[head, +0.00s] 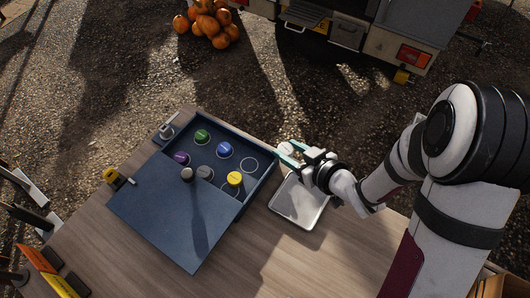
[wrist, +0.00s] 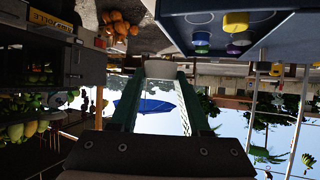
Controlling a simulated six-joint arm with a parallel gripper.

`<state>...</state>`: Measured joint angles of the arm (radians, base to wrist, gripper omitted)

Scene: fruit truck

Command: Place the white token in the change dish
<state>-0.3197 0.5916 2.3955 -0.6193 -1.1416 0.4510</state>
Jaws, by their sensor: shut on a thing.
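The white token (head: 286,147) is held between the teal fingertips of my gripper (head: 284,153). In the wrist view the white token (wrist: 160,69) sits between the tips of both fingers of my gripper (wrist: 160,77). In the head view my gripper appears just above the far edge of the change dish (head: 296,207), beside the blue box's right corner; its exact height is hard to tell. The change dish is a pale, shallow, rectangular tray on the table and looks empty where it shows. My gripper hides part of its far edge.
A blue box (head: 262,182) left of the dish holds green, blue, purple, grey and yellow tokens and one empty white ring (head: 249,165). A blue panel with a grey knob (head: 187,174) covers its near part. The wooden table (head: 270,262) is clear in front of the dish.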

